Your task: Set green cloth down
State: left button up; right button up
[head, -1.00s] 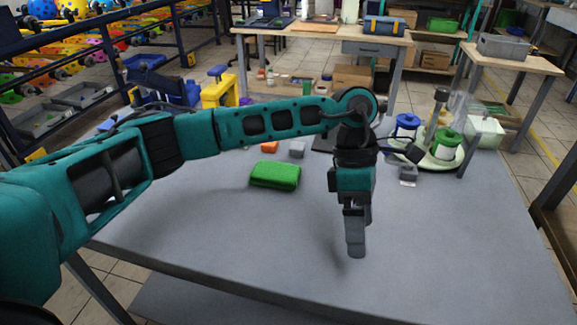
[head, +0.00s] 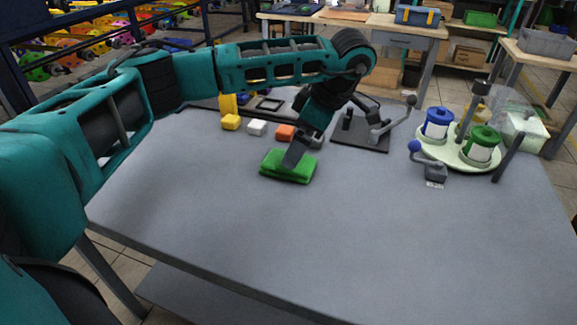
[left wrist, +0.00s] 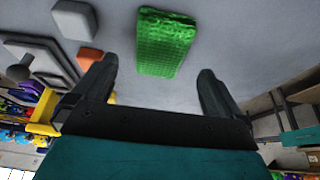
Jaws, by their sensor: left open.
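The green cloth (head: 301,174), a folded, textured block, lies on the grey table near its middle. It also shows in the left wrist view (left wrist: 165,42), ahead of the fingers and roughly centred between them. Whether the fingertips touch the cloth cannot be told. My right gripper is not in view.
An orange block (head: 285,132), a white block (head: 257,128) and a yellow block (head: 230,122) sit behind the cloth. A dark plate with a lever (head: 362,137) is to the right, then a round stand (head: 448,154) with blue and green canisters. The table's front is clear.

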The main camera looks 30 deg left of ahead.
pick_arm(q)
jog(key=x, duration=0.5)
jog(key=shift+s+a+f+b, duration=0.1)
jog(key=shift+b, duration=0.25)
jog(key=shift+c, duration=0.2)
jog(key=c, duration=1.1)
jog(key=shift+o, duration=0.2)
